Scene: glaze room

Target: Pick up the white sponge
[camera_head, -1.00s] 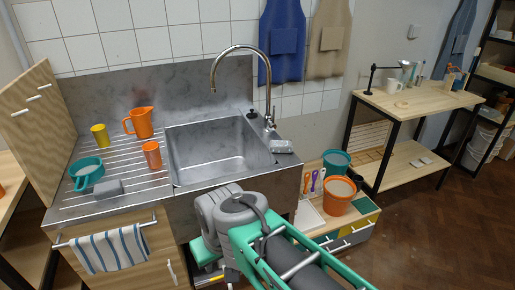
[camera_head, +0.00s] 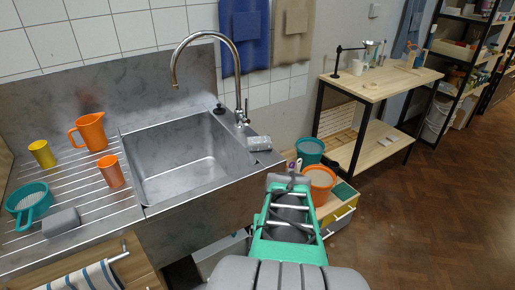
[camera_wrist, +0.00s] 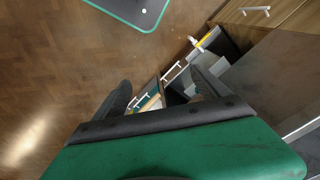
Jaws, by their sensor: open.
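A pale, grey-white mottled block that looks like the white sponge (camera_head: 259,143) lies on the right rim of the steel sink (camera_head: 150,180), beside the tap base. A plainer grey block (camera_head: 61,222) lies on the drainboard at the left. My gripper (camera_wrist: 160,78) is open and empty in the wrist view, its dark fingers spread above the floor and drawer unit. No sponge shows between them. In the head view my arm reaches in front of the sink's right end, and the gripper's fingers cannot be made out.
A tall curved tap (camera_head: 238,80) stands behind the pale block. An orange jug (camera_head: 91,132), orange cup (camera_head: 110,172), yellow cup (camera_head: 42,154) and teal strainer (camera_head: 29,203) stand on the drainboard. Orange (camera_head: 319,180) and teal (camera_head: 310,150) buckets stand right of the sink. Floor at right is clear.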

